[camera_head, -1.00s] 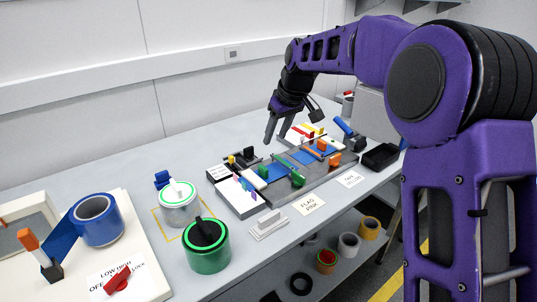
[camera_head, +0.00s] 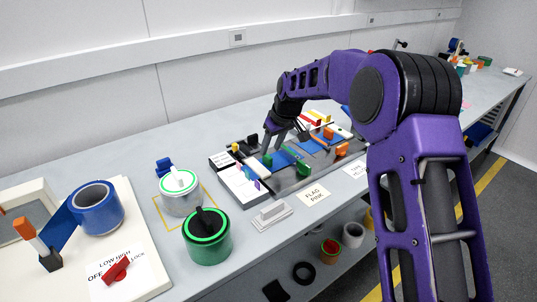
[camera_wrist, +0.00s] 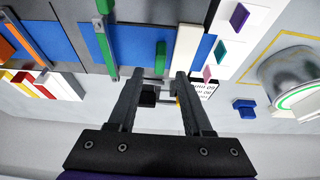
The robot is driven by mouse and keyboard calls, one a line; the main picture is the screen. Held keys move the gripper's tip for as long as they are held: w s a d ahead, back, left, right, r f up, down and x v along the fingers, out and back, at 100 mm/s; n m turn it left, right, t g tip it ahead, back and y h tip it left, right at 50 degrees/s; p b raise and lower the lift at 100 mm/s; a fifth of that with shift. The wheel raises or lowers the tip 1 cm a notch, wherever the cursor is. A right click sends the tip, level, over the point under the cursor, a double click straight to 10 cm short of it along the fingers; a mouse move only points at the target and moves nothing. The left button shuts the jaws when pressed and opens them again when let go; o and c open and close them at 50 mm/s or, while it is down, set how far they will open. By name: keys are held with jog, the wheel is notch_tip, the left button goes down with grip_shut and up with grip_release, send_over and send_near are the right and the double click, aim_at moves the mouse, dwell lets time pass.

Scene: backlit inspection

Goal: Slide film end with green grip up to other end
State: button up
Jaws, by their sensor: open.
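A blue film strip (camera_wrist: 132,45) lies on a dark grey board in the wrist view; it also shows in the head view (camera_head: 282,159). A small upright green grip (camera_wrist: 160,57) stands near one end of the film, beside a white block (camera_wrist: 189,48). A long green bar (camera_wrist: 108,48) crosses the film at its other side. My gripper (camera_wrist: 158,77) is open and empty, with the small green grip just beyond and between its fingertips in the picture. In the head view my gripper (camera_head: 270,146) hangs low over the board's left part, partly hiding the film.
A second blue film with an orange bar (camera_wrist: 24,40) lies alongside. A white block with coloured tabs (camera_head: 240,186) sits at the board's left. Green-topped cans (camera_head: 207,246) and a blue roll (camera_head: 97,207) stand further left. Labels lie along the front edge.

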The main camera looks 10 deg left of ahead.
aim_at(268, 155)
jog(key=shift+x, duration=2)
grip_shut()
